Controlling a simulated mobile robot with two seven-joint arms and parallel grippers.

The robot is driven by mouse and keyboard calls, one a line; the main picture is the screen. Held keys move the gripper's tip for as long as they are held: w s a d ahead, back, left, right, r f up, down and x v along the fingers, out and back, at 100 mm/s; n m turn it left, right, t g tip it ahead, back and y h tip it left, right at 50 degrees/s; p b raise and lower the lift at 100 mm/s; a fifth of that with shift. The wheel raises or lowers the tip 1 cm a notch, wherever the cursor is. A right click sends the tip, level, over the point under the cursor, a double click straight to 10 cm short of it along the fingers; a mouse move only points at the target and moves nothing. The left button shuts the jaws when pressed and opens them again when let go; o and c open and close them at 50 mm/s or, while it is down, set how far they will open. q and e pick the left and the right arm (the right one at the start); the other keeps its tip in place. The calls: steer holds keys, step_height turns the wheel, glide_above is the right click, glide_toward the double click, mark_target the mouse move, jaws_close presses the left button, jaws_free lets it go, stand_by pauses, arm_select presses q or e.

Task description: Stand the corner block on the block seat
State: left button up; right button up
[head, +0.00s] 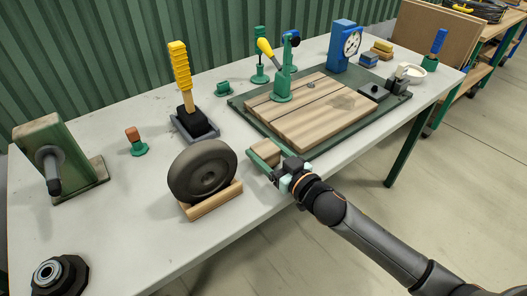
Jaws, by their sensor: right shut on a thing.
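My right gripper (263,155) reaches in from the lower right, at the table's front edge. It is shut on a tan block (266,151), which I take to be the corner block. The green fingers lie on both sides of it and hide part of it. The block is just in front of the wooden board's near left corner; I cannot tell whether it touches the table. I cannot say for certain which thing is the block seat. A wooden board (318,118) lies on a dark green base (240,103). My left gripper is not in view.
A black wheel (201,172) on a wooden cradle (212,201) stands left of the gripper. A yellow-handled brush (181,72) stands in a grey tray behind it.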

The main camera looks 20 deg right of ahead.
steer(key=shift+w+a+f, duration=0.15)
steer(key=shift+w+f, duration=0.05)
steer(key=shift+w, duration=0.15)
steer(key=shift+f, duration=0.1)
steer(key=shift+f, duration=0.15)
steer(key=o, duration=1.4)
